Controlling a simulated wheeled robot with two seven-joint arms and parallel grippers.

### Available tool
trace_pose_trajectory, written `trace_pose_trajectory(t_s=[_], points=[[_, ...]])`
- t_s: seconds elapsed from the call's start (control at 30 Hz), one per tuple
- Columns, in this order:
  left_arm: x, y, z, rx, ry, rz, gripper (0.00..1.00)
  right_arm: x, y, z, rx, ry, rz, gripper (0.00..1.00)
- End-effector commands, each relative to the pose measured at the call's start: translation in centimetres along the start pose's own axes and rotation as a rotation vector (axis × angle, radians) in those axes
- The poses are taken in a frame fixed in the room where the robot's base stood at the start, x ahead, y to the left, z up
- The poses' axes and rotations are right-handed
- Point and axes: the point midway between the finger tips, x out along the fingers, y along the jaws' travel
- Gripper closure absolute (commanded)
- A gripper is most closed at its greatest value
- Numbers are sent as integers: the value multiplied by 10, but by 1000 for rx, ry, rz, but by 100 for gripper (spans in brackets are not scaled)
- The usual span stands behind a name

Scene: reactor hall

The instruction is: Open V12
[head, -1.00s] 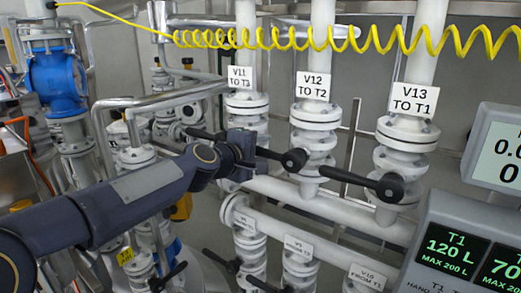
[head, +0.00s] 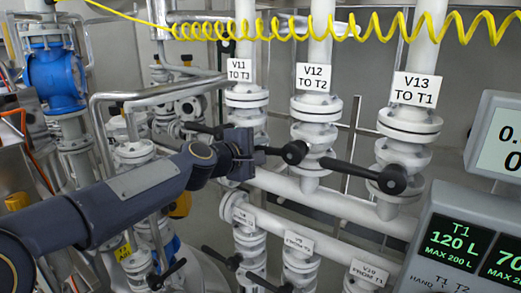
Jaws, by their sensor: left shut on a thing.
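The V12 label (head: 313,77), reading "V12 TO T2", hangs on the middle white pipe. Below it is the V12 valve (head: 313,133), with a black lever (head: 293,152) that points left. My left gripper (head: 258,152) is shut on the outer end of the V12 lever. The fingers hide that end, and the gripper covers part of the V11 valve behind it. My right gripper is not in view.
The V11 valve (head: 246,97) stands to the left and V13 (head: 410,123) to the right. The V13 lever (head: 350,171) reaches left towards V12. A lower valve row stands below, a display console (head: 455,245) at right, and a yellow coiled hose (head: 350,35) above.

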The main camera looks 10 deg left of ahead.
Motion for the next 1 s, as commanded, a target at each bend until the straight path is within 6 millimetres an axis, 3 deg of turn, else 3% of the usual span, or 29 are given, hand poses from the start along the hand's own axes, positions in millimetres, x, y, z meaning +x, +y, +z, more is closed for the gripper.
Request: trace_pose_trajectory(t_s=[0.03, 0.4, 1.0], points=[[3, -13, -1, -45, -9, -6, 100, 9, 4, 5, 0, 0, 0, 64], [9, -47, 8, -386, -78, -11, 100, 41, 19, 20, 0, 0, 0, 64], [17, -89, 46, -943, -188, -15, 100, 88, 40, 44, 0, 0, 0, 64]])
